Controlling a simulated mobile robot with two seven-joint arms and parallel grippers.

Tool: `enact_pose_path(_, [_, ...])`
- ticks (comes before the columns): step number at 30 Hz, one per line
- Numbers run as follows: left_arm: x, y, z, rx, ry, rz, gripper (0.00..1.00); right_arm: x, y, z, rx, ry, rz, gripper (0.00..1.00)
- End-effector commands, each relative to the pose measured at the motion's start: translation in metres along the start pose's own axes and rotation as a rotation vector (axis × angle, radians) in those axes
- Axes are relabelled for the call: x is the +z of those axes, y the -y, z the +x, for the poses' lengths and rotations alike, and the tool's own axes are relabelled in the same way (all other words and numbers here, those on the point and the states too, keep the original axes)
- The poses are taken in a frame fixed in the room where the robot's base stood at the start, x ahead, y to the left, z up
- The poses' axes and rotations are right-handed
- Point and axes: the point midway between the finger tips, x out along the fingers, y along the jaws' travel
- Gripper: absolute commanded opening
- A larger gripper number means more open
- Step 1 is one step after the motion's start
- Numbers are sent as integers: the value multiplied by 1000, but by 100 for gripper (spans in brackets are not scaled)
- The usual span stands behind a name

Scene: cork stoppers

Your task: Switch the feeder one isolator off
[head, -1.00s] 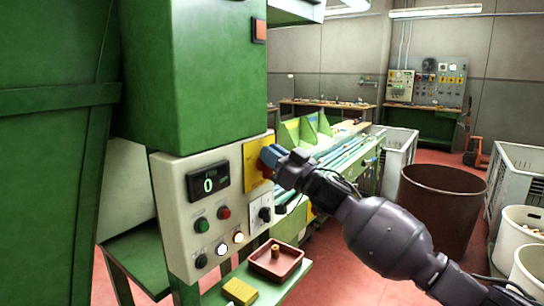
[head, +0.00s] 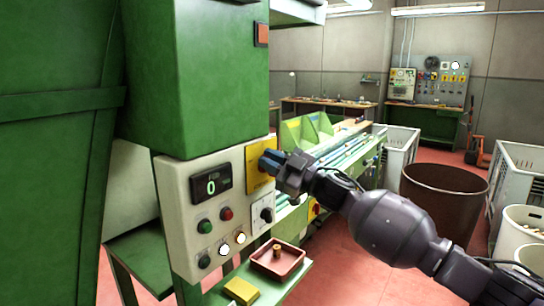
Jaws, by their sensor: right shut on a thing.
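The yellow plate (head: 256,181) of an isolator is at the upper right of the cream control panel (head: 180,220) on the green machine. My right gripper (head: 268,163), with blue fingertips, is at this plate and is shut on the isolator's handle. The fingers hide the handle, so I cannot read its angle. No lettering is readable on the plate. My left gripper is not in view.
The panel also has a display (head: 211,186) reading 0, several buttons and a selector switch (head: 263,214). Below are a tray (head: 297,266) holding a cork and a yellow block (head: 241,291). A brown bin (head: 443,205) stands at right.

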Motion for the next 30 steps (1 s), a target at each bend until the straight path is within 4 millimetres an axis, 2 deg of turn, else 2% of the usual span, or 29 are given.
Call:
enact_pose_path(1, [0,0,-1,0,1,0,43,8,4,-3,-19,14,-36,0])
enact_pose_path(21, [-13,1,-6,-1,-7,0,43,13,16,-6,-261,17,-617,0])
enact_pose_path(30, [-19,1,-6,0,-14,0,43,15,18,-8,-342,17,-815,0])
